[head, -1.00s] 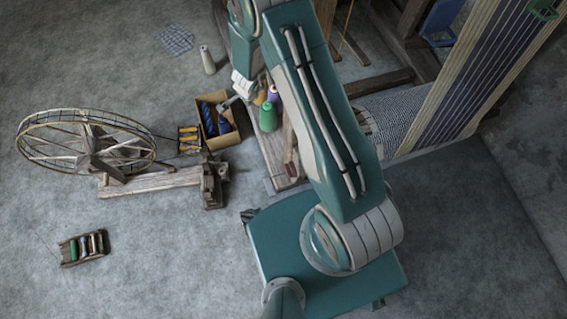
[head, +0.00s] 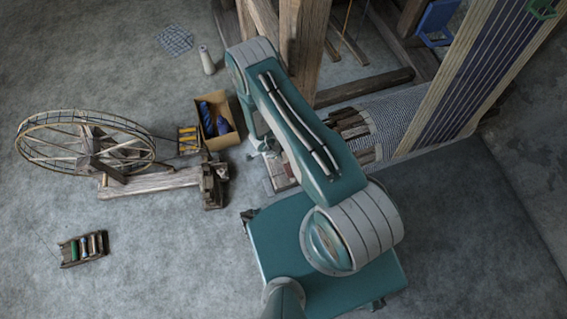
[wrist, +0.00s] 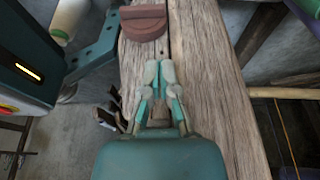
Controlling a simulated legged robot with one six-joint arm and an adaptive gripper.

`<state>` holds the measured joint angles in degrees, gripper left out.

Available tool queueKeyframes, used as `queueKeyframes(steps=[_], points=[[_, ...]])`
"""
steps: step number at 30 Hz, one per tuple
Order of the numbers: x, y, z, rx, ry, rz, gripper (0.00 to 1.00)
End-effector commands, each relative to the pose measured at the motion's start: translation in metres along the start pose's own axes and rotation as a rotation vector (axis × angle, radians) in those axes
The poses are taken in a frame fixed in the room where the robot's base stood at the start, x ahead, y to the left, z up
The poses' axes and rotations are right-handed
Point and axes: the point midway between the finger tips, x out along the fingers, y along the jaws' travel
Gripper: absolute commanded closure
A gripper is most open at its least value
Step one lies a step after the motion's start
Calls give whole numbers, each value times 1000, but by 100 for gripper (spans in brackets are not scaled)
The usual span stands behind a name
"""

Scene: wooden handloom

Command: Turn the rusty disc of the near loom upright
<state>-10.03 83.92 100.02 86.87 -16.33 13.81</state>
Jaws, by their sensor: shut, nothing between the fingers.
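The rusty disc (wrist: 143,22) is reddish brown and sits on the face of a weathered wooden beam (wrist: 205,90) of the loom, at the top of the wrist view. A seam or bar runs across it, roughly level in the picture. My gripper (wrist: 159,68) is shut and empty, with its fingertips just below the disc in the picture and over the wood. Whether the tips touch the wood, I cannot tell.
In the head view, a cardboard box (head: 228,138) with blue yarn stands left of my arm. A spinning wheel (head: 85,145) stands farther left, with a bobbin rack (head: 83,249) below it. A white cone (head: 207,60) stands behind the box.

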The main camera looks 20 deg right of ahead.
Motion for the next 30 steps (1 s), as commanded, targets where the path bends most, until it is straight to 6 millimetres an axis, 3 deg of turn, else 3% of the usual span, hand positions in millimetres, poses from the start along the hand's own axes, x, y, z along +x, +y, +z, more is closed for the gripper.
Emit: queueKeyframes(steps=[15,21,30], points=[[86,1,6,-1,-1,0,100],[101,0,11,-1,-1,-2,100],[102,-1,12,-1,-2,-2,100]])
